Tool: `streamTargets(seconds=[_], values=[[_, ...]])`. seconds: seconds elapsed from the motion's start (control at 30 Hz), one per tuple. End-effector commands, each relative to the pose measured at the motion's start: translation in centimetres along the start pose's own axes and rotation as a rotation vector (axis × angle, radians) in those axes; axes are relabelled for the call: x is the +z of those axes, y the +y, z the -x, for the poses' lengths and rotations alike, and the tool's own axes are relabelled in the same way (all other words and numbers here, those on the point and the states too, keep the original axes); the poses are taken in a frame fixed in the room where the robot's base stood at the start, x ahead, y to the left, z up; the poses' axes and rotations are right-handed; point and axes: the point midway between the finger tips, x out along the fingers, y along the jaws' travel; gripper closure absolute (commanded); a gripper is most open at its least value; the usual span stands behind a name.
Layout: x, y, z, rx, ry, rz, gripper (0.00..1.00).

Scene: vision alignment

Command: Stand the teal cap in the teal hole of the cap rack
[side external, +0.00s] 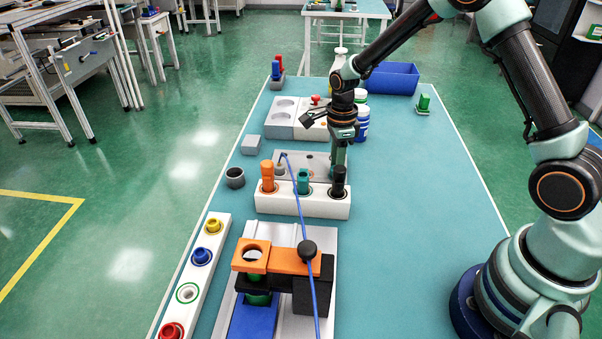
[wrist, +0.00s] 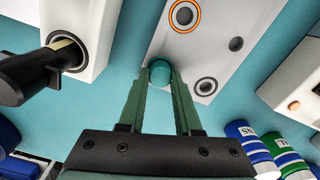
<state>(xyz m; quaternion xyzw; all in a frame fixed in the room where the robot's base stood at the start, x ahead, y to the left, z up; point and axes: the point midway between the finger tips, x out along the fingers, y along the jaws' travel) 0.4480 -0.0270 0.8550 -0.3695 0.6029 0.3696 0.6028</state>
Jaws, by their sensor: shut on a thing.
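My gripper (side external: 338,160) is low over the table, just behind the right end of a white tool block. In the wrist view its green fingers (wrist: 160,76) are shut on a small rounded teal piece, which appears to be the teal cap (wrist: 159,70). In the side view the cap cannot be made out behind the black handle. The long white strip at the left, which looks like the cap rack (side external: 209,272), holds yellow (side external: 213,226), blue (side external: 201,256) and red (side external: 171,331) caps. Between blue and red is an open green-ringed hole (side external: 187,292).
The white tool block (side external: 325,209) holds upright orange, teal and black (side external: 339,180) handles close to my gripper. A grey plate with ringed holes (wrist: 215,20) lies beside the fingers. An orange-and-black fixture (side external: 290,262) and blue cable stand in front.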

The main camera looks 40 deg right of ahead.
Motion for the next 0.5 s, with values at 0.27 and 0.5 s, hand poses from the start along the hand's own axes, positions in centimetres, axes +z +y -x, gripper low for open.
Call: streamTargets(seconds=[0.27,0.5], values=[[0.00,0.00,-0.28,0.000,0.000,0.000,1.00],[0.00,0.00,-0.38,0.000,0.000,0.000,0.33]])
